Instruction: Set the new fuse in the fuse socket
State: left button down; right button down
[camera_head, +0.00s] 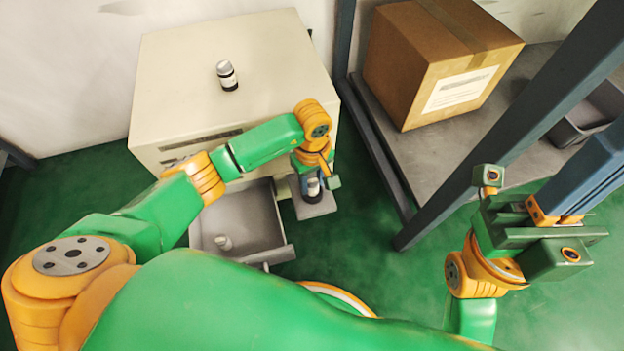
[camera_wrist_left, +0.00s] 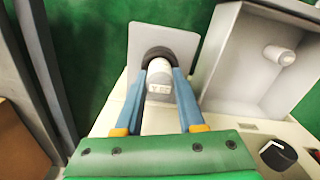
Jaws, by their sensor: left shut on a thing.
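My left gripper (camera_head: 313,182) reaches down in front of the cabinet. Its two blue fingers are shut on a white fuse (camera_wrist_left: 160,84) with a grey label band, also seen small in the head view (camera_head: 313,187). The fuse's far end is at the black ring of the fuse socket (camera_wrist_left: 163,53), on a grey plate (camera_wrist_left: 183,42). The fuse looks in line with the ring; I cannot tell how deep it sits. The plate also shows below the gripper in the head view (camera_head: 324,207). My right gripper (camera_head: 603,160) is at the right edge, its fingertips cut off.
An open grey drawer (camera_head: 265,212) beside the socket holds a white cylinder (camera_head: 223,242). A shelf rack (camera_head: 430,195) with a cardboard box (camera_head: 425,60) stands right of the cabinet. Green floor lies clear between.

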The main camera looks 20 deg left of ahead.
pick_arm(q)
jog(key=shift+f, duration=0.35)
jog(key=c, duration=0.8)
grip_release()
